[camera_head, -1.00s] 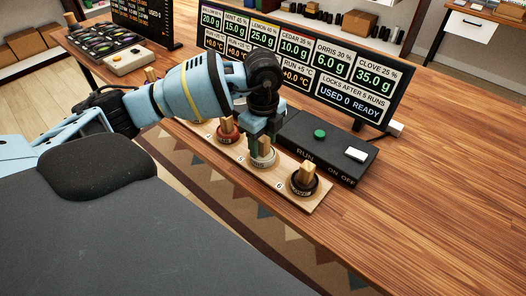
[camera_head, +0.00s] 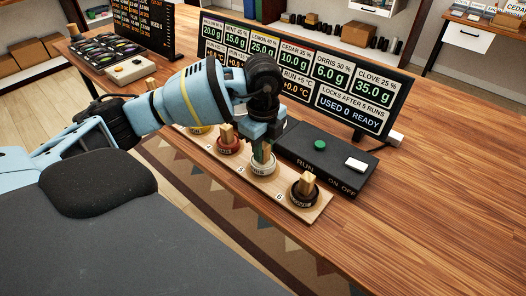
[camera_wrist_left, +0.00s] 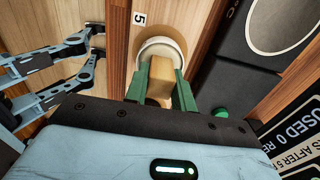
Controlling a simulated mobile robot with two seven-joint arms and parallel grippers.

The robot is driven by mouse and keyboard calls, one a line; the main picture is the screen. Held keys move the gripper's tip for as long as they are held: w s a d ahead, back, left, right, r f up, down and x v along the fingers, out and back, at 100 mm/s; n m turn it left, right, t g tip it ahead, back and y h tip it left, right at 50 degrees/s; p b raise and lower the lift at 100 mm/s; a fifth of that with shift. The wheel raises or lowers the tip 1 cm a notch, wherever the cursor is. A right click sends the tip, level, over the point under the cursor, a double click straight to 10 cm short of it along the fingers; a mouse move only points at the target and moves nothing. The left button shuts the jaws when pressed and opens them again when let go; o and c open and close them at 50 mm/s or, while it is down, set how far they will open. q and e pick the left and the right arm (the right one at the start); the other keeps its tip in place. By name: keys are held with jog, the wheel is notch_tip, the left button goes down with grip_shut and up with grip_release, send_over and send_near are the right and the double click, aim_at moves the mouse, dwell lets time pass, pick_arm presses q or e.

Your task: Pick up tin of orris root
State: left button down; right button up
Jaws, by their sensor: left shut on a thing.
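The tin of orris root is the white round tin (camera_head: 263,169) with an upright wooden handle, beside the number 5 on the pale wooden board. In the left wrist view, its cream rim (camera_wrist_left: 160,44) shows just beyond the handle (camera_wrist_left: 160,86). My left gripper (camera_head: 264,148) is above the tin, its green fingers on either side of the handle. In the wrist view, the fingers (camera_wrist_left: 161,92) are shut on this handle. The tin appears upright at its place on the board; a gap beneath it cannot be made out.
A dark-ringed tin (camera_head: 304,190) stands at number 6 and a red tin (camera_head: 228,144) on the other side. A black run box (camera_head: 330,163) with a green button lies close behind. A monitor (camera_head: 392,95) stands farther back. The table at right is clear.

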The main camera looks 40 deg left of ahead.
pick_arm(q)
notch_tip(320, 180, up, 2)
jog(key=shift+s+r, duration=0.15)
jog(key=shift+r, duration=0.05)
jog(key=s+d+r, duration=0.1)
jog(key=s+d, duration=0.2)
jog(key=s, duration=1.2)
jog(key=shift+s+r, duration=0.15)
jog(key=shift+s, duration=0.05)
